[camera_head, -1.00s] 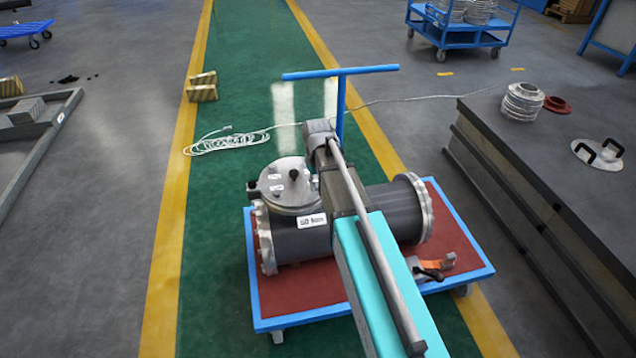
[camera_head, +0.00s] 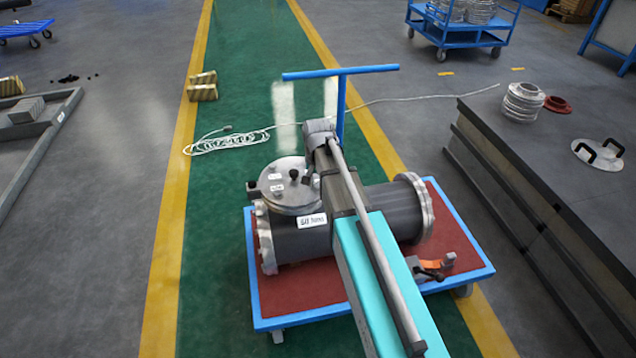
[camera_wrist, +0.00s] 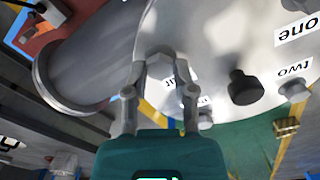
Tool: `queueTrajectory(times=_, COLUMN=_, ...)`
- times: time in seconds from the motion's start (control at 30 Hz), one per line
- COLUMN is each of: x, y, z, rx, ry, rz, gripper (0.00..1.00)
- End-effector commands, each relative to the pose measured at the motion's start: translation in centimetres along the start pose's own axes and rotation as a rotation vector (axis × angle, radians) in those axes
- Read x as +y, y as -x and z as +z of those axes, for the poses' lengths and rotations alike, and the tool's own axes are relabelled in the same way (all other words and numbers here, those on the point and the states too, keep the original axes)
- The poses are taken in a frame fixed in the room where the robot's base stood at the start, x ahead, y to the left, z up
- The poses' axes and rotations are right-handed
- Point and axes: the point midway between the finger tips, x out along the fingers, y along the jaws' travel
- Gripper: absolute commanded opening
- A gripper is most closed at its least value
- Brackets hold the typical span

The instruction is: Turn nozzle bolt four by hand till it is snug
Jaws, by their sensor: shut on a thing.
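The round grey nozzle cover (camera_head: 290,203) sits on top of the dark grey shell (camera_head: 300,240), beside my arm. In the wrist view the pale cover (camera_wrist: 225,55) carries labels reading "one" (camera_wrist: 296,30) and "two" (camera_wrist: 294,70). My gripper (camera_wrist: 161,65) has its two fingers closed on either side of a grey hex bolt head (camera_wrist: 159,68) at the cover's edge. A label beside it is partly hidden by a finger, so its number cannot be fully read. Another bolt (camera_wrist: 205,121) shows to the right of the fingers. In the head view my arm hides the fingertips and this bolt.
A black knob (camera_wrist: 244,87) stands up from the cover near my fingers. The shell rests on a red-topped blue cart (camera_head: 310,290) with an upright T-handle (camera_head: 340,72). An orange-and-black tool (camera_head: 432,265) lies at the cart's right. A dark bench (camera_head: 560,190) stands further right.

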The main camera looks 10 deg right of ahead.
Motion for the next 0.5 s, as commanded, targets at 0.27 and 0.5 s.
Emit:
queueTrajectory(times=0.27, x=-0.11, y=0.08, z=-0.11, rx=0.002, ry=-0.035, rz=-0.002, gripper=0.0)
queueTrajectory(times=0.5, x=-0.12, y=0.08, z=-0.11, rx=0.002, ry=-0.034, rz=-0.003, gripper=0.0)
